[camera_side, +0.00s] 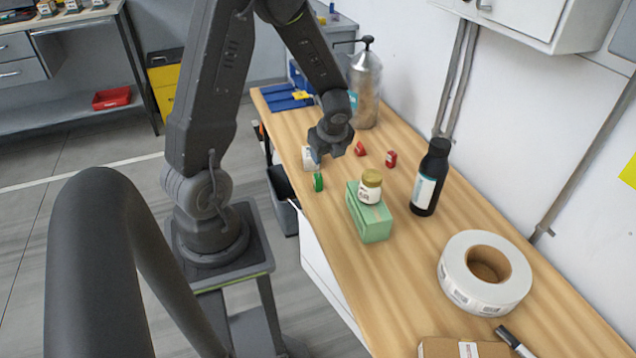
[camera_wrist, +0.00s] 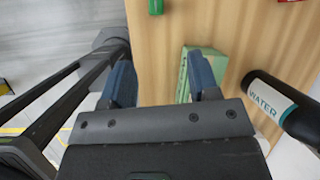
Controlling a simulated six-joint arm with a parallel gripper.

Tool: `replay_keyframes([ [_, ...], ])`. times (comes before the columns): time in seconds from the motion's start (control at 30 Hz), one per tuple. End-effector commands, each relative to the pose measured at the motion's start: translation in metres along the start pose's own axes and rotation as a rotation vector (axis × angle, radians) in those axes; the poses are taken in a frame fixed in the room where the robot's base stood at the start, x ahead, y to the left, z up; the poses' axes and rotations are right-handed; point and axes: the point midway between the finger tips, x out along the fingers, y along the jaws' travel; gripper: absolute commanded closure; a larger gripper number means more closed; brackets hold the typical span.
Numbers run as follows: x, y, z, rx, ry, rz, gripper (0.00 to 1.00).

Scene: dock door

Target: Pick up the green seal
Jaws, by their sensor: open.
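The green seal (camera_side: 318,182) is a small green piece standing on the wooden bench near its left edge in the side view. In the wrist view the green seal (camera_wrist: 156,6) shows at the top edge, partly cut off, beyond the fingertips. My gripper (camera_side: 317,156) hangs above the bench, a little farther back than the seal in the side view.
A green box (camera_side: 370,220) carries a jar (camera_side: 370,187) with a gold lid. A black bottle (camera_side: 430,178), a white tape roll (camera_side: 485,272) and two red pieces (camera_side: 361,149) (camera_side: 391,158) stand on the bench. A metal canister (camera_side: 364,90) stands farther back. Bare wood surrounds the seal.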

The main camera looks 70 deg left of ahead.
Motion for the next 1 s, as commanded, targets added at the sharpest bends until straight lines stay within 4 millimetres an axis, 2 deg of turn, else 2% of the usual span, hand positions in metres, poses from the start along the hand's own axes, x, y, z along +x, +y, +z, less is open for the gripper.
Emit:
replay_keyframes([
  [0.03, 0.015, 0.004, 0.002, 0.058, 0.005, 0.018, 0.45],
  [0.2, 0.038, 0.009, 0.004, 0.175, 0.013, 0.036, 0.45],
  [0.37, 0.059, 0.01, 0.004, 0.188, 0.015, 0.039, 0.45],
  [0.6, 0.103, 0.011, 0.003, 0.185, 0.015, 0.039, 0.45],
  [1.0, 0.139, 0.009, 0.005, 0.181, 0.015, 0.038, 0.45],
])
